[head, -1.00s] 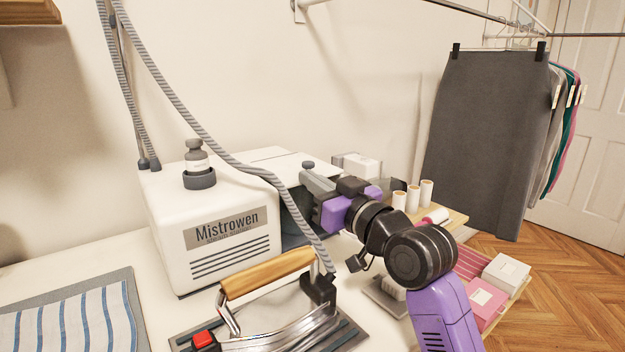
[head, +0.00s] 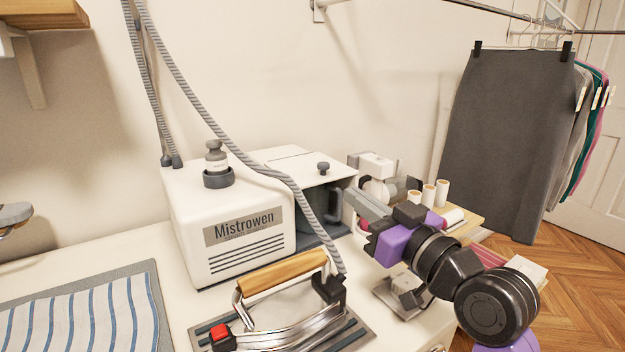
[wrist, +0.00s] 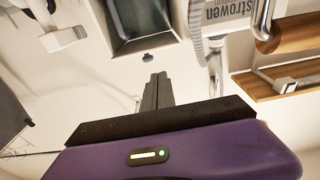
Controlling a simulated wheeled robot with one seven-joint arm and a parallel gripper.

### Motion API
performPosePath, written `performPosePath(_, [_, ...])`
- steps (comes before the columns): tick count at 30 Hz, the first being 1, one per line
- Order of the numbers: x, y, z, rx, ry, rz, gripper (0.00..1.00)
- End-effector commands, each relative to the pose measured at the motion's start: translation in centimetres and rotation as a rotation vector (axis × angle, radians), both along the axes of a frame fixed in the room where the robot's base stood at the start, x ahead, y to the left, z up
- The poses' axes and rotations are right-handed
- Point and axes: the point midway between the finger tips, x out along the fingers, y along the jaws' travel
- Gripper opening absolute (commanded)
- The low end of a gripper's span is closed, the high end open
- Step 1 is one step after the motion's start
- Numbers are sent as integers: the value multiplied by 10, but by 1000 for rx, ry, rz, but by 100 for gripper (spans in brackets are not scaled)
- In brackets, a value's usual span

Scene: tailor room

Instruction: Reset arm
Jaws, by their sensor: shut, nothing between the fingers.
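My gripper (head: 357,203) is at the right of the steam station, with its purple body and my black arm joints behind it. In the wrist view its two dark fingers (wrist: 157,92) lie together, shut, with nothing between them. The white Mistrowen steam station (head: 196,232) stands on the table left of my gripper. Its open compartment, with a grey jug (head: 318,212) inside, is just left of the fingertips. The compartment also shows at the top of the wrist view (wrist: 140,22).
An iron with a wooden handle (head: 283,273) rests on a pad in front. Its grey hose (head: 222,135) runs up the wall. A sewing machine (head: 377,165) and white spools (head: 428,196) stand behind my gripper. Striped cloth (head: 85,315) lies front left. A dark skirt (head: 505,140) hangs right.

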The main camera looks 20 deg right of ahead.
Motion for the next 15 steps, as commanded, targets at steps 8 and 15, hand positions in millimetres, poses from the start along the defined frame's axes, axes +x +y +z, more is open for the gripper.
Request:
performPosePath(8, [-4, -18, 33, 55, -116, -65, 0])
performPosePath(15, [-36, -50, 18, 162, -221, -212, 0])
